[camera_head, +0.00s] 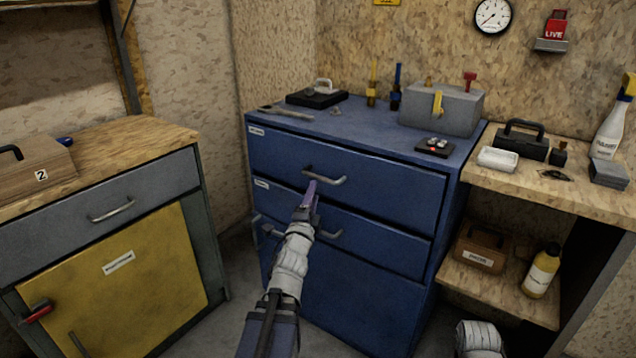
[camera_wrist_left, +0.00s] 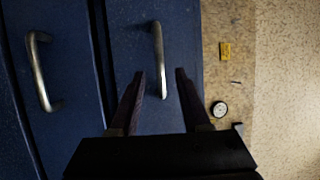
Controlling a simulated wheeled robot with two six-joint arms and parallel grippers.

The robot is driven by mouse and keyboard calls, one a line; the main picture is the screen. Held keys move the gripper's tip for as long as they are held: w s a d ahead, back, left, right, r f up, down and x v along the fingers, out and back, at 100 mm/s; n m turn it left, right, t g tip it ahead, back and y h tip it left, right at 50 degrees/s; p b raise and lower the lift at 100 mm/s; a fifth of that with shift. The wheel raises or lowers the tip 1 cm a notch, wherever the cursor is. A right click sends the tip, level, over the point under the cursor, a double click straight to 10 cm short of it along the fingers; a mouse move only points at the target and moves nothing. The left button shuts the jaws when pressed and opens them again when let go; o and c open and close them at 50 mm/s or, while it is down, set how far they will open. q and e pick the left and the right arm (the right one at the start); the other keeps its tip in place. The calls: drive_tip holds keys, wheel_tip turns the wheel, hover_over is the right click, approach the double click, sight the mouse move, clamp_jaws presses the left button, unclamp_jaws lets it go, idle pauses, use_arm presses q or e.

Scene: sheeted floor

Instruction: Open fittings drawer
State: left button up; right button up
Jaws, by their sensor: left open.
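A blue cabinet (camera_head: 345,285) stands in the middle of the head view with drawers that look shut. Its top drawer (camera_head: 400,190) has a metal bar handle (camera_head: 325,176), and a lower drawer (camera_head: 385,238) has another handle (camera_head: 328,234). Small labels sit at the drawers' left corners, too small to read surely. My left gripper (camera_head: 311,190) is open in front of the top handle. In the left wrist view, the upper handle (camera_wrist_left: 157,55) appears between the open fingertips (camera_wrist_left: 161,75); contact cannot be told. The lower handle (camera_wrist_left: 38,72) lies left. My right gripper is not in view.
A grey box (camera_head: 440,107) and small tools stand on the cabinet top. A wooden bench (camera_head: 550,180) with a shelf and a yellow bottle (camera_head: 541,270) is at right. A yellow-doored cabinet (camera_head: 120,290) stands at left, with a narrow floor gap between.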

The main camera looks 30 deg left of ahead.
sight(319, 178)
use_arm(q)
drive_tip(key=p+x, duration=0.1)
drive_tip(key=x, duration=0.6)
drive_tip(key=shift+w+a, duration=0.15)
drive_tip(key=shift+w, duration=0.25)
clamp_jaws()
idle(1.1)
